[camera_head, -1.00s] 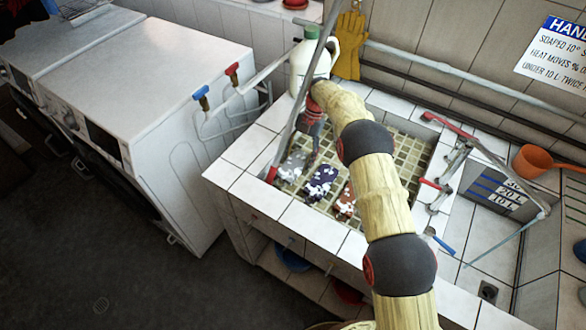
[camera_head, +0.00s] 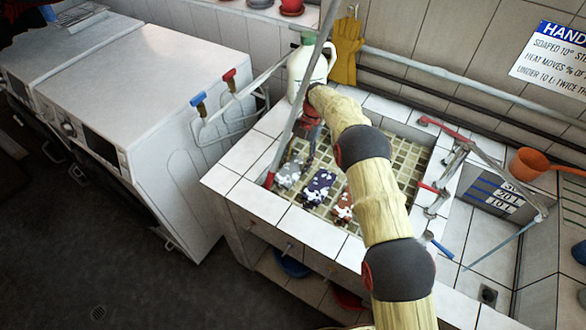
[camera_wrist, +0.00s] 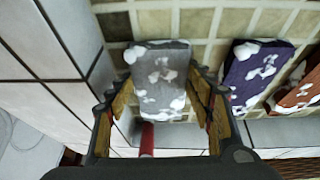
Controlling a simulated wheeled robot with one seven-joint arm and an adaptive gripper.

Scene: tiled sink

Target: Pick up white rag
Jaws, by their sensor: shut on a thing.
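The white rag, pale grey with white foamy patches (camera_wrist: 160,75), lies flat on the tiled sink floor in the wrist view. It also shows at the left of the basin in the head view (camera_head: 288,172). My gripper (camera_wrist: 160,92) has its fingers on either side of the rag, shut on its near part. In the head view my gripper (camera_head: 308,158) points down at the rag's right edge. A dark purple rag (camera_wrist: 262,72) and a rusty red rag (camera_wrist: 299,88), both with foam, lie to the right.
The tiled sink rim (camera_head: 325,228) surrounds the basin. A thin pole with a red end (camera_head: 269,180) stands close left of the rag. A white jug (camera_head: 298,70) stands behind my arm. Red-handled taps (camera_head: 428,187) are at the right. Bare basin floor lies beyond the rags.

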